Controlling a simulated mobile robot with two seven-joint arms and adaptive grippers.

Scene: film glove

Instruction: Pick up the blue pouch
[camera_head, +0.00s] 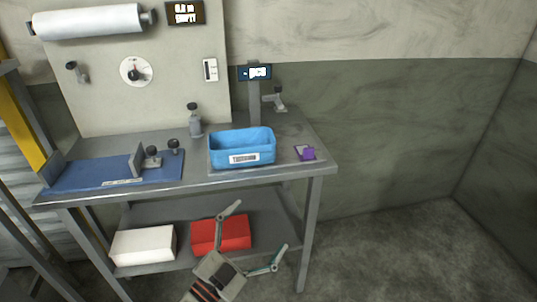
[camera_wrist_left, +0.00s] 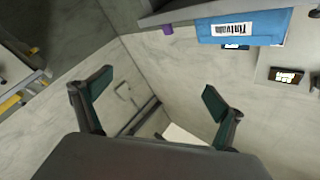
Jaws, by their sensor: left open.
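No separate blue pouch can be made out in either view. A blue open-topped bin (camera_head: 243,147) with a white label stands on the metal workbench (camera_head: 195,183); its contents cannot be told. The bin also shows at the top of the left wrist view (camera_wrist_left: 252,27). My left gripper (camera_head: 258,230) is open and empty, in front of the bench and below the bin in the head view. Its spread fingers also show in the left wrist view (camera_wrist_left: 158,90), apart from everything. My right gripper is not in view.
A small purple item (camera_head: 308,154) lies right of the bin. A blue fixture plate (camera_head: 112,175) with clamps lies on the left. A white box (camera_head: 143,245) and a red box (camera_head: 235,234) stand on the lower shelf. The floor at right is clear.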

